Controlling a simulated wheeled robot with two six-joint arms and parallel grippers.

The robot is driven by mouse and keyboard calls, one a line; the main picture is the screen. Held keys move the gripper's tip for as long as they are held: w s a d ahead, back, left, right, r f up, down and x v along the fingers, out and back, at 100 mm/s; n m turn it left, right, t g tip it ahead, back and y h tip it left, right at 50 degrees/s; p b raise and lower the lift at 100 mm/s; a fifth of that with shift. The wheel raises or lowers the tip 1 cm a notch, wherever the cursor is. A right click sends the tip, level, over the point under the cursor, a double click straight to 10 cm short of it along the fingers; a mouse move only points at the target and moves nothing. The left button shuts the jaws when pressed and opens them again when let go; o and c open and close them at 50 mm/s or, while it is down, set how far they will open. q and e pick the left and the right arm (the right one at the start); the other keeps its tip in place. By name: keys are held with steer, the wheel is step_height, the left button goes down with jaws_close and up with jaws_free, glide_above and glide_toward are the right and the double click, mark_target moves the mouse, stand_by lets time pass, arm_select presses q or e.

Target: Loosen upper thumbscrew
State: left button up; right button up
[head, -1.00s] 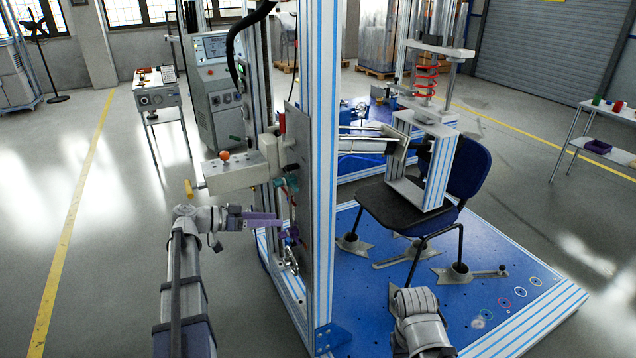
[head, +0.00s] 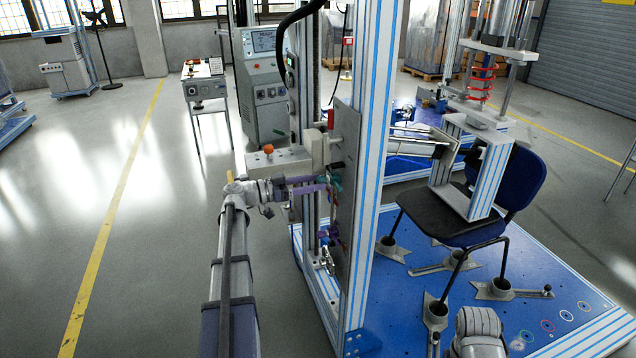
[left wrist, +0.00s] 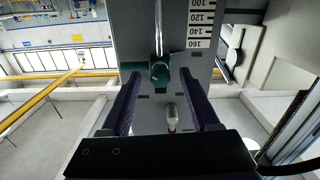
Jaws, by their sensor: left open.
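The upper clamp, a teal block (head: 335,183) with a rounded knob, sits on the upright grey plate beside the column. In the left wrist view the teal block (left wrist: 160,77) shows straight ahead, around a vertical silver rod, its knob facing me. I take this knob to be the upper thumbscrew. My left gripper (head: 322,184) has purple fingers and is open, level with the teal block. In the left wrist view its fingertips (left wrist: 160,76) stand either side of the knob; I cannot tell whether they touch it. A purple clamp (head: 329,235) sits lower on the plate.
The grey plate (left wrist: 178,50) carries a printed scale and a small pale pin (left wrist: 172,115). The blue-striped column (head: 375,150) and a chair (head: 432,215) stand to the right.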

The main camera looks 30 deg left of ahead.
arm_select(q)
steer(key=shift+x, duration=0.8)
steer(key=shift+c, duration=0.2)
jaws_close()
